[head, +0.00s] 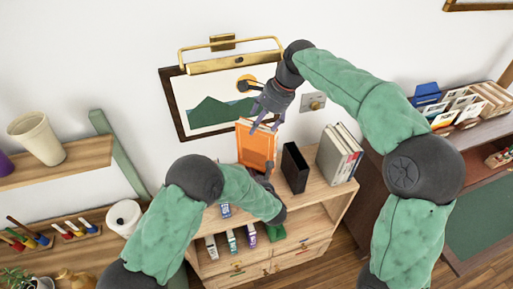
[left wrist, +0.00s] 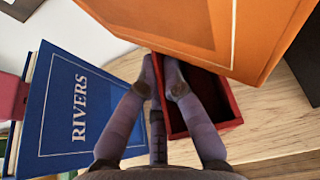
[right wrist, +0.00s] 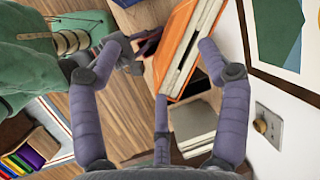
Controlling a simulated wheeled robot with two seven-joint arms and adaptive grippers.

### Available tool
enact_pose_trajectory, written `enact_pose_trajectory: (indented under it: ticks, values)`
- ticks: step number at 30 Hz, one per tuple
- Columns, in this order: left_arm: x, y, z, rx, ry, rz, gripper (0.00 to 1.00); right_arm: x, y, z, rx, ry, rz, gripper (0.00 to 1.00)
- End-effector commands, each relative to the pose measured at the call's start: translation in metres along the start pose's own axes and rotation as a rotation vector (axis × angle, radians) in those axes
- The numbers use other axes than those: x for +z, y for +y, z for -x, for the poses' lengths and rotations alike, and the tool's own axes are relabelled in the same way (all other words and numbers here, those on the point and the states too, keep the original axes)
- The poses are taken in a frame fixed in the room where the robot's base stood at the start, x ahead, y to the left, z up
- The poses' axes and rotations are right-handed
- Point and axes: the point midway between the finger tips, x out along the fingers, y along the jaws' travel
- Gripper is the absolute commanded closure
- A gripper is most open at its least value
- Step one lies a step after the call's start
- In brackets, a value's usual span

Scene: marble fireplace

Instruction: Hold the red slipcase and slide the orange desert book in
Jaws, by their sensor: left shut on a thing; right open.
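The orange book (head: 256,146) stands upright above the low wooden cabinet in the head view. In the left wrist view the orange book (left wrist: 215,35) hangs over the red slipcase (left wrist: 231,122), whose dark inside shows below it. I cannot tell whether any of the book is inside. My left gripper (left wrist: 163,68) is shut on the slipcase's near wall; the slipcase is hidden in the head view. My right gripper (head: 263,121) is open at the book's top. The right wrist view shows the book (right wrist: 186,48) with its page edges between my spread fingers (right wrist: 160,46).
A blue book marked RIVERS (left wrist: 80,115) stands left of the slipcase. A black upright case (head: 294,167) and grey books (head: 340,152) stand to the right on the cabinet top (head: 315,192). A framed picture (head: 215,95) hangs on the wall close behind my right gripper.

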Motion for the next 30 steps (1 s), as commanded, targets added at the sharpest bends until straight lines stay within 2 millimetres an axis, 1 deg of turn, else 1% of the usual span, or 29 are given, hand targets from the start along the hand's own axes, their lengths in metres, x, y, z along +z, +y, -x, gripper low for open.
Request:
enact_pose_trajectory:
  ticks: [1,9,15,21,25,30]
  values:
    - [0.001,0.000,0.000,0.000,-0.002,0.001,1.00,-0.001,0.000,-0.003,0.000,0.002,-0.075,0.24]
    - [0.001,0.000,0.000,0.000,-0.002,0.001,1.00,-0.006,-0.002,-0.017,-0.020,0.017,-0.503,0.24]
    - [0.001,0.000,0.000,0.000,-0.002,0.001,1.00,-0.014,-0.006,-0.028,-0.050,0.033,-0.768,0.24]
    - [0.001,0.000,0.000,0.000,-0.002,0.001,1.00,-0.018,-0.009,-0.033,-0.071,0.037,-0.918,0.24]
    - [0.001,0.000,0.000,0.000,-0.002,0.001,1.00,-0.019,-0.010,-0.039,-0.075,0.038,-0.949,0.24]
    - [0.001,0.000,0.000,0.000,-0.002,0.001,1.00,-0.021,-0.011,-0.056,-0.075,0.038,-0.952,0.24]
